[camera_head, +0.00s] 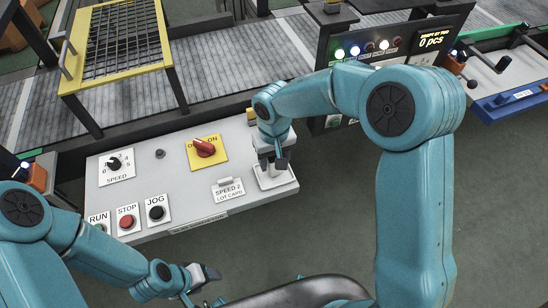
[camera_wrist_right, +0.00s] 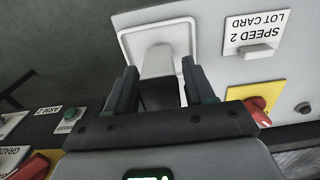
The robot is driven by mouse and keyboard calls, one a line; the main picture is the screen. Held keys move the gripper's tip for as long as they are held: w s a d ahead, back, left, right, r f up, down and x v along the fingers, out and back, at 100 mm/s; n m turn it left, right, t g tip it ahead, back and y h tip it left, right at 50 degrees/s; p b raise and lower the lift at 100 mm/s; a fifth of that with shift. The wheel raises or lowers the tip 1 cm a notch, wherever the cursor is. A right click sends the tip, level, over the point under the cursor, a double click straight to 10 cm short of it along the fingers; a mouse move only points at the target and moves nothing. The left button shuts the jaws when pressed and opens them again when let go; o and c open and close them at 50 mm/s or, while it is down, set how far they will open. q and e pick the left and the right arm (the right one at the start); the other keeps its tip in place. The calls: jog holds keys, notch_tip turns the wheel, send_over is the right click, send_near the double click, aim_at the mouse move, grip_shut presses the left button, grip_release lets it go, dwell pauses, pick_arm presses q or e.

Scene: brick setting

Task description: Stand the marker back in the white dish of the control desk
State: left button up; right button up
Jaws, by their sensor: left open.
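The white dish (camera_head: 285,182) is at the right end of the grey control desk (camera_head: 130,165). My right gripper (camera_head: 272,163) is right over it, pointing down. In the right wrist view, the white dish (camera_wrist_right: 128,38) lies just beyond the fingers of my right gripper (camera_wrist_right: 160,88). A pale upright shape and a dark piece show between these fingers; they may be the marker, but I cannot make it out surely. Whether the fingers press on it is unclear. My left gripper (camera_head: 207,284) is open and empty in front of the desk, low in the head view.
The desk carries a red switch (camera_head: 204,148), a speed knob (camera_head: 114,162), several push buttons and a lot card holder (camera_head: 229,188) close left of the dish. A yellow-framed mesh guard (camera_head: 120,40) and conveyor stand behind. Open floor lies in front of the desk.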

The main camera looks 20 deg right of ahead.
jog(key=shift+o, duration=0.6)
jog(key=shift+r, duration=0.15)
jog(key=shift+r, duration=0.25)
notch_tip(320, 180, up, 12)
jog(key=shift+f, duration=0.2)
